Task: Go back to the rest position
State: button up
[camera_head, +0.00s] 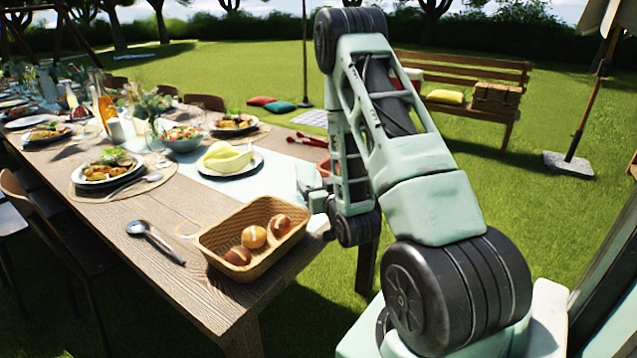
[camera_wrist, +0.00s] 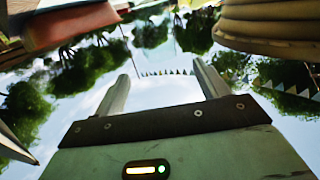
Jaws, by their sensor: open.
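My gripper (camera_wrist: 161,70) shows in the wrist view with its two pale fingers wide apart. Nothing is between them, only sky and trees behind. In the head view my arm is folded, its upper part raised and its lower end beside the near right edge of the wooden table (camera_head: 160,215). The gripper's fingers are not clearly visible there. A wicker basket (camera_head: 215,240) with bread rolls (camera_head: 254,237) stands on the table's near corner, left of my arm.
A ladle (camera_head: 155,241) lies left of the basket. A plate with a yellow-green food (camera_head: 228,157), a salad bowl (camera_head: 182,138) and several filled plates stand further back. Red-handled tongs or similar (camera_head: 307,139) lie partly behind my arm. Open lawn (camera_head: 540,215) and a bench (camera_head: 470,75) are beyond.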

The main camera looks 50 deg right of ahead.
jog(key=shift+w, duration=0.1)
dwell(0.3)
jog(key=w+a+y, duration=0.1)
jog(key=a, duration=0.1)
jog(key=w+a+r+n+y+p, duration=0.1)
jog(key=a, duration=0.1)
jog(key=w+a, duration=0.2)
jog(key=shift+w+a+r+g+y+p, duration=0.1)
jog(key=shift+r+g+y+p, duration=0.1)
jog(key=shift+g+y+p, duration=0.15)
jog(key=a+r+n+g+y+p, duration=0.2)
jog(key=a+n+g+y, duration=0.1)
jog(key=a, duration=0.8)
jog(key=a+r+n+g+y+p, duration=0.2)
jog(key=a+y, duration=0.2)
jog(key=a, duration=0.7)
jog(key=s+a+r+n+g+y+p, duration=0.1)
jog(key=s+a+r+n+g+p, duration=0.3)
jog(key=s+a, duration=0.6)
jog(key=s+a+r+n+g+h, duration=0.1)
jog(key=s+a+r+g, duration=0.1)
jog(key=s, duration=0.6)
jog(key=s+a+r+n+g, duration=0.2)
jog(key=s+a+r+g, duration=0.1)
jog(key=s, duration=0.5)
jog(key=shift+a+r+h, duration=0.25)
jog(key=shift+r+h, duration=0.1)
jog(key=shift+r, duration=0.55)
